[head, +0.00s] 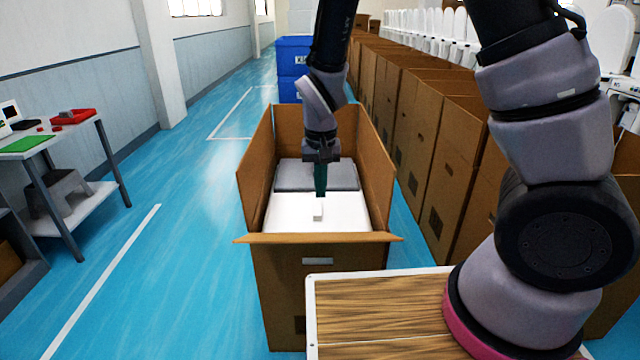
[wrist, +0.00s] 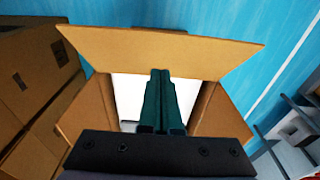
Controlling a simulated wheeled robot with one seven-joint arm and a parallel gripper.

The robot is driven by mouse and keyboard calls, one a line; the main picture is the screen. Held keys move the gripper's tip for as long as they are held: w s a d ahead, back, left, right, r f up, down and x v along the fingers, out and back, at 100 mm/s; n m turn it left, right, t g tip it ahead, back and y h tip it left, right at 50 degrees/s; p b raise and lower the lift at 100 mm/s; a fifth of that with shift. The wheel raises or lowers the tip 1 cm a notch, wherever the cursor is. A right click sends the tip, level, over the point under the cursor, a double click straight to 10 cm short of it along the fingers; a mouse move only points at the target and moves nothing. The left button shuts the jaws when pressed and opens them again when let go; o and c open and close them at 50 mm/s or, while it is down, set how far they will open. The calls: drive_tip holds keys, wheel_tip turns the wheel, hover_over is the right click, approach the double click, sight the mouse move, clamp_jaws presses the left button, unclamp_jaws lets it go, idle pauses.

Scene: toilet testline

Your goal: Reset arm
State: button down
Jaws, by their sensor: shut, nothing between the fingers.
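My gripper (head: 320,193) points straight down over the open cardboard box (head: 285,290) in front of me. Its green fingers are together with nothing between them, as the wrist view also shows (wrist: 161,75). Inside the box lie a white item (head: 285,212) at the near side and a grey padded item (head: 290,174) behind it. The fingers and mount hide part of the box's inside in the wrist view.
A row of cardboard boxes (head: 440,150) stands close on the right, with white toilets (head: 455,30) behind. Blue crates (head: 293,55) stand at the back. A table (head: 45,140) with a green mat and red tray is at the left. The blue floor left of the box is clear.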

drive_tip(key=d+r+m+t+y, duration=0.1)
drive_tip(key=d+r, duration=0.4)
drive_tip(key=r, duration=0.5)
drive_tip(key=d+r+m+t+y, duration=0.1)
drive_tip(key=d+r+y, duration=0.1)
drive_tip(key=d+r, duration=0.55)
drive_tip(key=s+d+r+m+t, duration=0.1)
drive_tip(key=s+d+r+t, duration=0.1)
drive_tip(key=s+d+r, duration=0.2)
drive_tip(key=s+d+r+t+h, duration=0.1)
drive_tip(key=s+d+r, duration=0.3)
drive_tip(key=r, duration=0.5)
drive_tip(key=s+t, duration=0.1)
drive_tip(key=s, duration=0.1)
drive_tip(key=shift+s+d+r+m, duration=0.15)
drive_tip(key=shift+s+r+m, duration=0.1)
drive_tip(key=shift+s+m, duration=0.15)
